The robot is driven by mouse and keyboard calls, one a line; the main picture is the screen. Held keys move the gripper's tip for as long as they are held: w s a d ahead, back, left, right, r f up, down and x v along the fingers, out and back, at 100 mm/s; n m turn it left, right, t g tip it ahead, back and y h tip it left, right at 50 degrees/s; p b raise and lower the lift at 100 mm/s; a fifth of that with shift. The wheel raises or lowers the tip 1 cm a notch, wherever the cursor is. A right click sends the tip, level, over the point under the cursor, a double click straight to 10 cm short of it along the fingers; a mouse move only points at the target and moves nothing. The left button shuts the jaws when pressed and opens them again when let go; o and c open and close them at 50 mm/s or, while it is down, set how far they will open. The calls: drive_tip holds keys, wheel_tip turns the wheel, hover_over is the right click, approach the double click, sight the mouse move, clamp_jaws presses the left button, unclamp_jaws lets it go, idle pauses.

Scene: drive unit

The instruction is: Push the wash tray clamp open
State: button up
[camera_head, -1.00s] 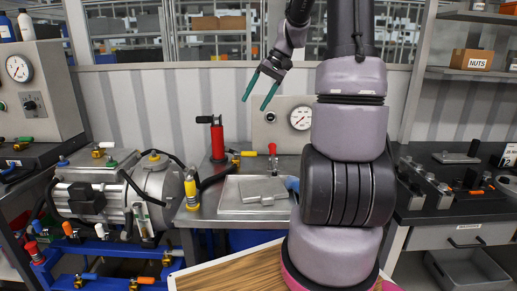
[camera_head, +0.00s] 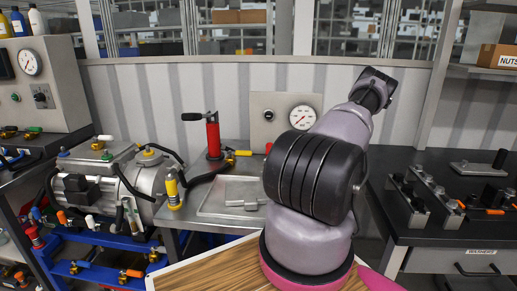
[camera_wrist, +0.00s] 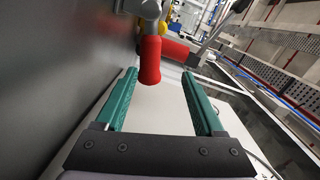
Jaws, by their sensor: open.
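In the wrist view a red-handled clamp lever (camera_wrist: 150,62) hangs from a grey metal part at the top, with its red grip near the tips of my gripper. My gripper (camera_wrist: 160,76) is open, with a green finger on each side and empty space between; whether the grip touches a finger I cannot tell. In the head view only a small red bit of the clamp (camera_head: 268,147) shows beside my arm. The grey wash tray (camera_head: 207,209) lies on the bench to the left of my arm, partly hidden by it. My gripper is hidden there.
A red pump (camera_head: 213,138) with a black handle stands behind the tray. A gauge panel (camera_head: 284,113) stands at the back. A motor unit (camera_head: 105,195) is on the left. The right bench (camera_head: 450,225) holds metal fixtures. A wall runs close along the left of the wrist view.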

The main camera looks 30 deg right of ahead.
drive_tip(key=shift+w+d+f+t, duration=0.15)
drive_tip(key=shift+d+f+t, duration=0.25)
drive_tip(key=shift+d+f, duration=0.35)
drive_tip(key=x, duration=1)
drive_tip(key=shift+w+a+f, duration=0.1)
drive_tip(key=shift+w+a, duration=0.1)
drive_tip(key=shift+a, duration=0.15)
drive_tip(key=shift+c, duration=0.2)
clamp_jaws()
